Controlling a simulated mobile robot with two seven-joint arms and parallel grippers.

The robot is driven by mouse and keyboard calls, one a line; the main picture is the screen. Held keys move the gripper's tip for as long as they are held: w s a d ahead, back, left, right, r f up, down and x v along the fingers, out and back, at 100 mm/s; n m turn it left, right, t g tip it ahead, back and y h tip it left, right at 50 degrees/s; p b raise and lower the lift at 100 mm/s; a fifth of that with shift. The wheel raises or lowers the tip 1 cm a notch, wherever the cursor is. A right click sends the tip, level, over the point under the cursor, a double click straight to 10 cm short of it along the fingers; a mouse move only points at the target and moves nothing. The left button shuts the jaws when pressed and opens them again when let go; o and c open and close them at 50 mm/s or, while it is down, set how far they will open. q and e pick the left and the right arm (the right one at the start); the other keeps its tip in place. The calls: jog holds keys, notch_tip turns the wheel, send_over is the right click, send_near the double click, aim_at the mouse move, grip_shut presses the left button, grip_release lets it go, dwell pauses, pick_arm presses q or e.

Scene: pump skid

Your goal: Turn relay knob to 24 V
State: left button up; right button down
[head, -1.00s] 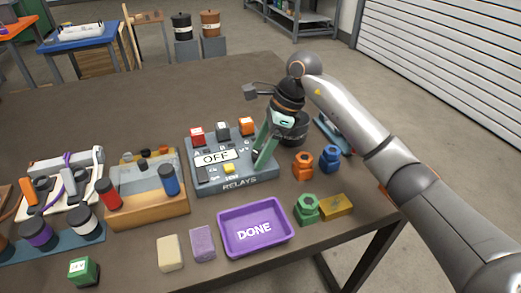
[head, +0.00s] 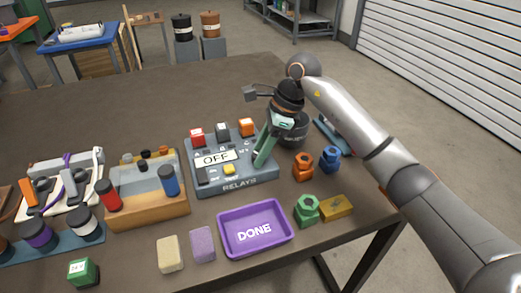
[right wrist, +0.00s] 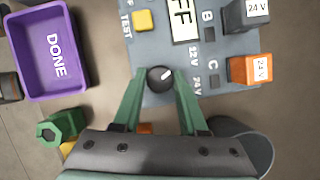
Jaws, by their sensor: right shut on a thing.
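The grey relay panel (head: 212,184) sits on the table with an OFF display (head: 216,158) and a yellow button (head: 229,169). My right gripper (head: 261,161) reaches down onto the panel's right part. In the right wrist view its green fingers are shut on the round black relay knob (right wrist: 160,79), one on each side. The knob's white mark points up and right, roughly toward the 12 V label (right wrist: 193,57); the 24 V label (right wrist: 197,85) is lower. The fingers hide the knob in the head view. My left gripper is not in view.
Red (head: 197,137), grey (head: 222,131) and orange (head: 246,127) relay blocks stand along the panel's back. A purple DONE tray (head: 225,238) is in front. The table behind the panel is clear.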

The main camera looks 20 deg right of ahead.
jog(key=shift+m, duration=0.4)
jog(key=m+t, duration=0.1)
jog(key=m, duration=0.1)
jog(key=m+p, duration=0.1)
jog(key=m, duration=0.1)
jog(key=shift+s+m+t+h, duration=0.1)
jog(key=shift+m+t+h, duration=0.2)
jog(key=shift+t+h, duration=0.1)
jog(key=m+h, duration=0.1)
jog(key=m, duration=0.2)
jog(key=m+t+h, duration=0.1)
jog(key=m, duration=0.2)
jog(key=shift+s+a+t, duration=0.1)
jog(key=shift+a+t, duration=0.05)
jog(key=shift+t, duration=0.15)
jog(key=shift+m, duration=0.4)
jog(key=shift+c, duration=2.2)
grip_release()
